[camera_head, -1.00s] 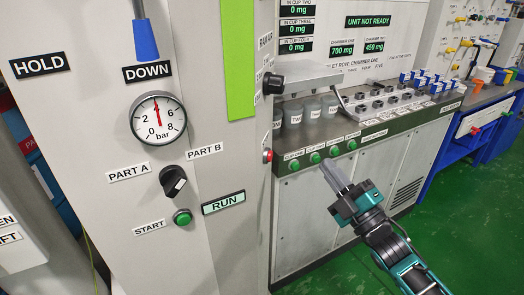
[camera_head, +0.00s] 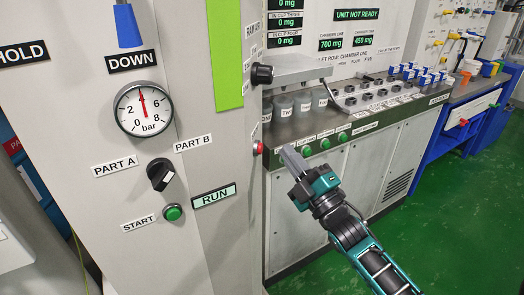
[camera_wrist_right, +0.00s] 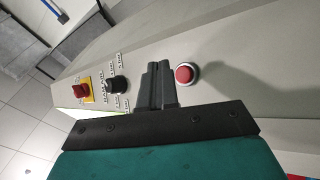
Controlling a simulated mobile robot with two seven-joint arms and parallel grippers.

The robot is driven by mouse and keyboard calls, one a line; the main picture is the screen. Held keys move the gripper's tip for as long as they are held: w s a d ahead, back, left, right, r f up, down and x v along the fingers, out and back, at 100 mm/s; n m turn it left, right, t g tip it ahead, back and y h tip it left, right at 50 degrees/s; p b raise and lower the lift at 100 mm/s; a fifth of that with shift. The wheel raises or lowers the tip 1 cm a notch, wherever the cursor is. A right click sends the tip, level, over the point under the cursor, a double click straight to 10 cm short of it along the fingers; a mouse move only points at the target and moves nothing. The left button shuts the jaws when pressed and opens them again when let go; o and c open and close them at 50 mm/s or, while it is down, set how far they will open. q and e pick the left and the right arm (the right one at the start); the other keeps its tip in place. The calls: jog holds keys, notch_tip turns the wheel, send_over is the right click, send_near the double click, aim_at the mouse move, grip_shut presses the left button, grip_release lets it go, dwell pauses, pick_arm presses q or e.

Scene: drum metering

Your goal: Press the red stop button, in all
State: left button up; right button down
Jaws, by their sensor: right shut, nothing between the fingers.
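The red stop button (camera_head: 258,148) sits on the narrow right side face of the grey cabinet. In the right wrist view the red button (camera_wrist_right: 185,74) is round with a pale collar, just right of my fingertips. My right gripper (camera_head: 288,151) is shut and empty, its fingers pointing at the cabinet side. A small gap shows between the fingertips and the button in the head view. In the right wrist view the closed fingers (camera_wrist_right: 158,72) are beside the button, not over it. My left gripper is not in view.
A black knob (camera_head: 262,74) sticks out above the button; a red switch on a yellow plate (camera_wrist_right: 80,91) shows in the wrist view. Green cup buttons (camera_head: 325,143) line the bench edge near my gripper. The green floor (camera_head: 450,210) at right is clear.

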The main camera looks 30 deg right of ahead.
jog(key=shift+w+a, duration=0.7)
jog(key=shift+a, duration=0.1)
dwell(1.5)
jog(key=shift+w+a, duration=0.25)
jog(key=shift+a, duration=0.1)
jog(key=shift+w+a, duration=0.3)
dwell(0.8)
jog(key=shift+s+d, duration=0.6)
dwell(0.3)
jog(key=shift+s+d+p, duration=0.35)
jog(key=shift+s+d, duration=0.45)
jog(key=shift+d, duration=0.2)
jog(key=shift+s+d+p, duration=0.3)
jog(key=shift+s+d, duration=0.5)
jog(key=shift+d, duration=0.15)
